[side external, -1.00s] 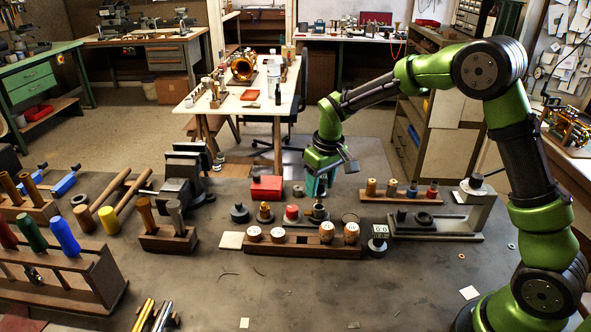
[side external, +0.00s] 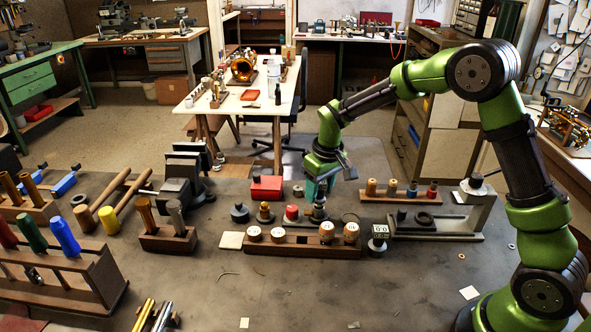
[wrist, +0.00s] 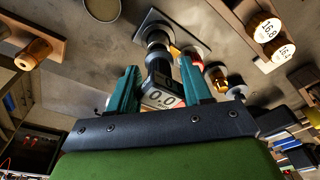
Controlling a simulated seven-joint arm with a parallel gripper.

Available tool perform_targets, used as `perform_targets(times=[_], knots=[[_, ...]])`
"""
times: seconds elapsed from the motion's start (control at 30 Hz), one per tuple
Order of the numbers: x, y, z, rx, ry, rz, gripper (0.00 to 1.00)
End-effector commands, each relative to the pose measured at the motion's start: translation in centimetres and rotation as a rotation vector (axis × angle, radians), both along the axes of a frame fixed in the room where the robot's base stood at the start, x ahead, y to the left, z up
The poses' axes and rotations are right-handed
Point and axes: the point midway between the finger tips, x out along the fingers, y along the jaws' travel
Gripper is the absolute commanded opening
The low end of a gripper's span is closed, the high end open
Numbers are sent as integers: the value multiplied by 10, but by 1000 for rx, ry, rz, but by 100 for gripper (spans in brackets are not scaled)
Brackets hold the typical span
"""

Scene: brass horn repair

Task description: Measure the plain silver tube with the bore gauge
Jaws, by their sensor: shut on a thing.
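The bore gauge (wrist: 160,82), dark with a 0.0 display, stands between the teal fingers of my gripper (wrist: 155,92) in the wrist view. Its lower end is over a dark square base (wrist: 180,32); I cannot tell if it still touches it. In the side view my gripper (side external: 317,196) points down and is shut on the gauge (side external: 318,213), behind the rack of numbered knobs. A silver tube (side external: 163,316) lies beside gold-coloured tubes at the front left and is cut off by the picture's edge; I cannot tell if it is plain.
A wooden rack (side external: 300,244) with numbered knobs stands in front of the gripper. A block with a display (side external: 379,242) is right of it. A red pot (side external: 291,212) and a brass piece (side external: 264,212) stand close left. The front middle of the bench is mostly clear.

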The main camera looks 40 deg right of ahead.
Motion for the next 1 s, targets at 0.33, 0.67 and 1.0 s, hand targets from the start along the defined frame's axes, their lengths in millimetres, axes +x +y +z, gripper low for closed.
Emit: perform_targets(times=[0.33, 0.67, 1.0], knots=[[0, 0, -9, 0, 0, -1, 12], [0, 0, -17, 0, 0, -1, 12], [0, 0, -21, 0, -1, -1, 73]])
